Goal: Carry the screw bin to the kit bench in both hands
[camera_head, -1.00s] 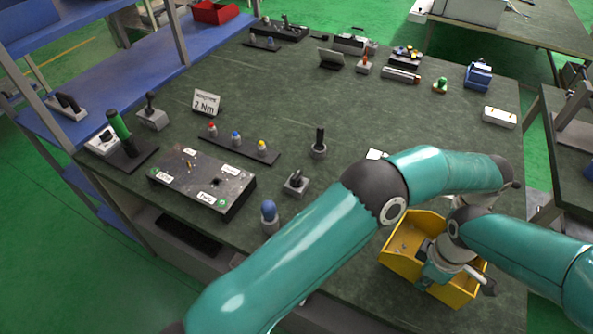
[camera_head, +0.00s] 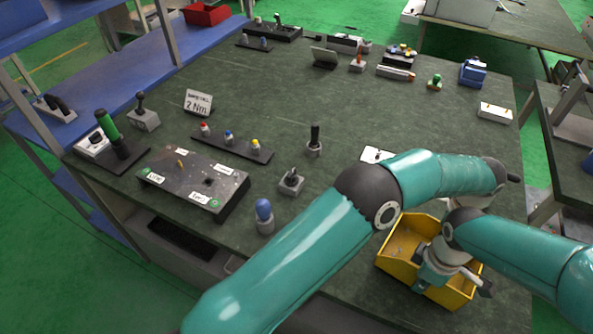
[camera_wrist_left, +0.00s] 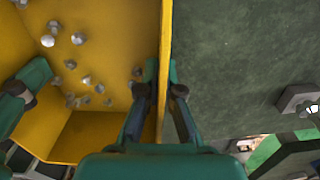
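The yellow screw bin (camera_head: 397,262) is at the right front edge of the dark green bench, partly hidden by my arms. The left wrist view shows its yellow wall (camera_wrist_left: 166,30) and several loose silvery screws inside (camera_wrist_left: 86,79). My left gripper (camera_wrist_left: 163,85) straddles that wall, one finger inside and one outside, closed against it; in the head view it is hidden behind my arm. My right gripper (camera_head: 430,276) is at the bin's near part, low over its interior. Its fingertips are hidden, so its grip is unclear.
The bench top (camera_head: 330,100) holds a black fixture plate (camera_head: 193,182), a blue-topped knob (camera_head: 264,215), a 2 Nm sign (camera_head: 198,103) and a white box (camera_head: 495,112). Other benches stand at the right (camera_head: 560,150) and far right back (camera_head: 520,30). Green floor lies between them.

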